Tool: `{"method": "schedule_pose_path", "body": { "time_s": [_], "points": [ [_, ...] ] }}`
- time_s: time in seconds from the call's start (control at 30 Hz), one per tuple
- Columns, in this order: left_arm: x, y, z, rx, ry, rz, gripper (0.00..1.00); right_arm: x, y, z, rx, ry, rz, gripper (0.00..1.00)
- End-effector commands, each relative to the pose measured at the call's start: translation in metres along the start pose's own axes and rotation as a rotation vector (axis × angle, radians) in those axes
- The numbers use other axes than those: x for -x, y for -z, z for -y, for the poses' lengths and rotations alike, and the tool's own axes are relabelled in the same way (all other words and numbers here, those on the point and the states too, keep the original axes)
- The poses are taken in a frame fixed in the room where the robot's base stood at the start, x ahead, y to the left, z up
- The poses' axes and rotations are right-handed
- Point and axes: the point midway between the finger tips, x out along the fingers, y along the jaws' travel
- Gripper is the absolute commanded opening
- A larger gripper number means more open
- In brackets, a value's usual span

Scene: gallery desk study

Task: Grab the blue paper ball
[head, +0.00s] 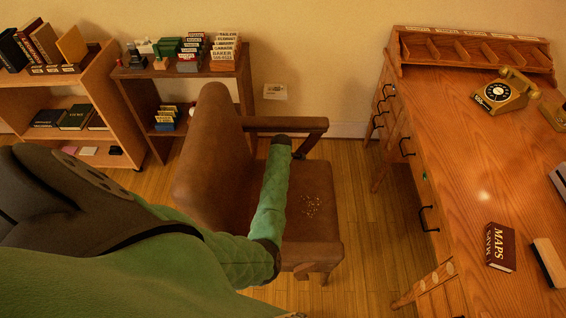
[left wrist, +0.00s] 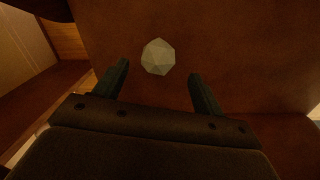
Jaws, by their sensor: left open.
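A pale, faceted ball (left wrist: 158,57) shows in the left wrist view against a brown surface of the chair. It looks greyish rather than clearly blue in this dim light. My left gripper (left wrist: 159,70) is open, with one finger on each side of the near part of the ball and no visible contact. In the head view my green left arm reaches over the brown armchair (head: 208,150), its dark end close to the armrest. I cannot make out the ball in the head view. My right gripper is not in view.
The chair's armrest (head: 286,124) stands close to my left arm's end. Gold specks (head: 311,205) lie on the seat. A wooden desk (head: 465,150) with a telephone (head: 506,92) and a MAPS book (head: 500,247) is at right. Shelves (head: 185,75) stand at back left.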

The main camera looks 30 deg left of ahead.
Motion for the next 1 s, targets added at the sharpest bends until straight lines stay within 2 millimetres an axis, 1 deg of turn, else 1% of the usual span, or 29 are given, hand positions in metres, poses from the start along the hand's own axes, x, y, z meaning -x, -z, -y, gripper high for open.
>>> {"method": "schedule_pose_path", "body": {
  "time_s": [0.13,0.3,0.43,0.6,0.8,0.97,1.0],
  "points": [
    [-0.010,-0.001,-0.001,-0.001,0.001,0.000,0.70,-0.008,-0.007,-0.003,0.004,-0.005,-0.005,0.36],
    [-0.030,-0.003,-0.003,-0.002,0.002,-0.001,0.70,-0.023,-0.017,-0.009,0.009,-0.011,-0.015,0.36],
    [-0.044,-0.003,-0.002,-0.001,0.002,0.000,0.70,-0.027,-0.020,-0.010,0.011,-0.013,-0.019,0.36],
    [-0.051,-0.003,-0.002,0.000,0.000,0.000,0.70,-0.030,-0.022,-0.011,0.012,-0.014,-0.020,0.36],
    [-0.051,-0.003,-0.002,0.000,0.000,-0.001,0.70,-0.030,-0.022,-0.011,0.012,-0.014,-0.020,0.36],
    [-0.051,-0.003,-0.002,-0.001,0.000,-0.001,0.38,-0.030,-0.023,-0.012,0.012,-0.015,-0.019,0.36],
    [-0.051,-0.003,-0.002,-0.001,0.000,-0.001,0.30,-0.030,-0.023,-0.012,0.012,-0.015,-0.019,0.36]
  ]
}}
